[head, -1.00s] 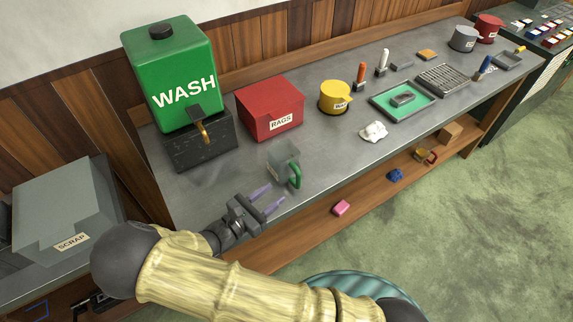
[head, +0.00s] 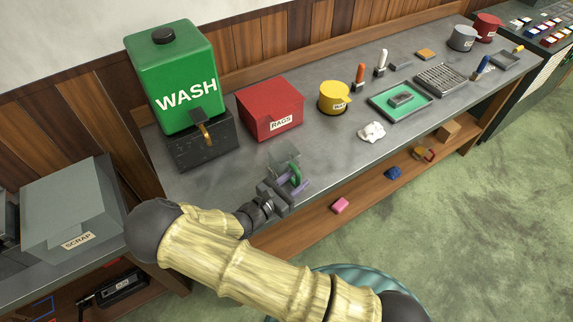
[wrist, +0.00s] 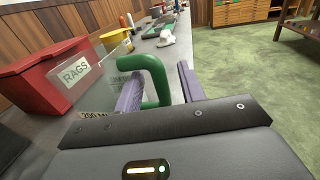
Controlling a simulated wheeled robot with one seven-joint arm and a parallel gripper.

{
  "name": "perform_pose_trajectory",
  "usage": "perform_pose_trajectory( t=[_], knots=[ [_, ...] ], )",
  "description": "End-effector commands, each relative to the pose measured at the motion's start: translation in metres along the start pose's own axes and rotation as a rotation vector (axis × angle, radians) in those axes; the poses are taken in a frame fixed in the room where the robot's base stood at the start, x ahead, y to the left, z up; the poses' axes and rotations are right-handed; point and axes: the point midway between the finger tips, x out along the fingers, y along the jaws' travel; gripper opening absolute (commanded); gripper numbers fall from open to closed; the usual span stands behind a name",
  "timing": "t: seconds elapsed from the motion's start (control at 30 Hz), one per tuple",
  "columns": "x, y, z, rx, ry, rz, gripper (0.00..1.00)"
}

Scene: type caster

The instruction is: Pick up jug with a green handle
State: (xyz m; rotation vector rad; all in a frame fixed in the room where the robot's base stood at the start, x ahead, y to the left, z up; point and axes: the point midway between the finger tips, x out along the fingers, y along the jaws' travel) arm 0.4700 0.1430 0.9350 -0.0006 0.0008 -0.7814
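The clear jug (head: 283,158) with a green handle (head: 296,174) stands upright on the grey bench, near its front edge. My gripper (head: 291,185) is at the jug's near side. In the wrist view the green handle (wrist: 157,78) rises between the two purple fingers of my gripper (wrist: 160,92), which are apart. The left finger is close to the handle, between it and the jug's clear body (wrist: 112,85); a gap shows on the right. I cannot tell whether the left finger touches the handle. Part of the jug is hidden behind my gripper in the head view.
A red RAGS box (head: 270,109) stands behind the jug, with a green WASH tank (head: 178,80) to the left. A yellow pot (head: 333,98) and a crumpled white cloth (head: 372,131) are farther right. The bench's front edge is close to my gripper.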

Motion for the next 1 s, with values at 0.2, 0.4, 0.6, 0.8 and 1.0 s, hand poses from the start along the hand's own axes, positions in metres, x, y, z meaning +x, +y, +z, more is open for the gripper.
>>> perform_pose_trajectory(
  t=[0.2, 0.4, 0.6, 0.8, 1.0],
  knots=[
    [0.0165, 0.0009, 0.0004, 0.001, 0.0, 0.001, 0.4],
    [0.016, 0.001, 0.0, 0.001, 0.0, 0.001, 0.4],
    [0.0158, 0.0009, 0.0001, 0.001, 0.0, 0.001, 0.4],
    [0.0157, 0.0009, 0.0001, 0.001, 0.0, 0.001, 0.14],
    [0.0158, 0.0009, 0.0003, 0.001, -0.001, 0.001, 0.0]
  ],
)
